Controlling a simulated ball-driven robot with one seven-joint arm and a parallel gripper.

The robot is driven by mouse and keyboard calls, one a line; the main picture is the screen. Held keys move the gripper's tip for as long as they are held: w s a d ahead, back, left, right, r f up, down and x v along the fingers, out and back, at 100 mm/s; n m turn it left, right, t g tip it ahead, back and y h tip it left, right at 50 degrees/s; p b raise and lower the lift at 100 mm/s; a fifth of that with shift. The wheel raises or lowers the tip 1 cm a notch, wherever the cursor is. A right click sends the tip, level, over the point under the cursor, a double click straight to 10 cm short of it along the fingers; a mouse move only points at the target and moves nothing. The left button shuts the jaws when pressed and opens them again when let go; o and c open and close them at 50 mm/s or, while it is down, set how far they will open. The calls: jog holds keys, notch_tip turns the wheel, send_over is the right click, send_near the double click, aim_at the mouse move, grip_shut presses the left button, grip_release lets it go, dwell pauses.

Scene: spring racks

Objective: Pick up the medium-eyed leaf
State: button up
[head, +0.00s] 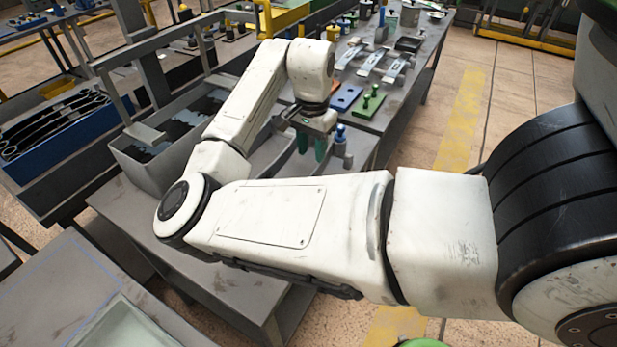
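My gripper (311,147) points down over the grey workbench, near the middle of the head view. Its two green fingertips are apart, and I see nothing held between them. Grey curved strips, perhaps leaves (281,157), lie on the bench just left of the fingers; my arm partly hides them. I cannot tell their eye sizes or which is the medium-eyed leaf. Whether the fingertips touch anything is also unclear.
A grey bin (150,172) with dark parts stands left of my arm. A blue bin (55,140) holds several dark curved strips. A blue plate (345,98), a green fixture (369,104) and a blue-topped post (340,142) stand near my gripper. Open floor lies right.

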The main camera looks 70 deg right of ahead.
aim_at(313, 173)
notch_tip(313, 173, down, 9)
jog(key=shift+s+d+f+p, duration=0.1)
jog(key=shift+s+d+p, duration=0.05)
jog(key=shift+p, duration=0.75)
jog(key=shift+c, duration=0.5)
grip_shut()
